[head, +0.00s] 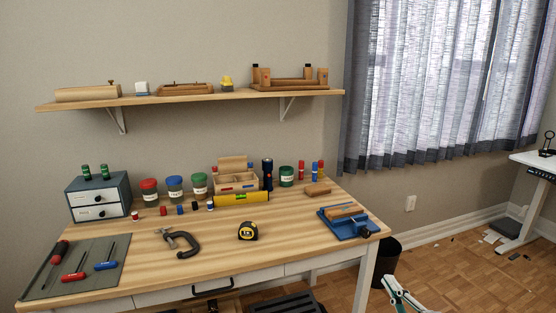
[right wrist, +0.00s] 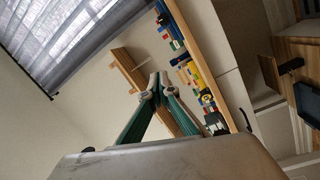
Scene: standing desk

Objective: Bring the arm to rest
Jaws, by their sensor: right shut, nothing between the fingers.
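My right gripper (head: 402,295) shows at the bottom edge of the head view, right of the workbench (head: 290,240) and in front of the floor. Only its green and pale fingers are in the picture there. In the right wrist view its two green fingers (right wrist: 159,83) meet at their tips, shut with nothing between them. The bench and shelf appear tilted behind them, with a gap that I cannot judge. The rest of the right arm is outside the head view. My left gripper is in neither view.
The bench holds a blue vise (head: 345,228), a clamp (head: 181,243), a tape measure (head: 248,231), a drawer box (head: 98,197) and screwdrivers on a grey mat (head: 45,278). A wall shelf (head: 200,97) hangs above. A black bin (head: 386,262) stands right of the bench. A white desk (head: 537,163) is far right.

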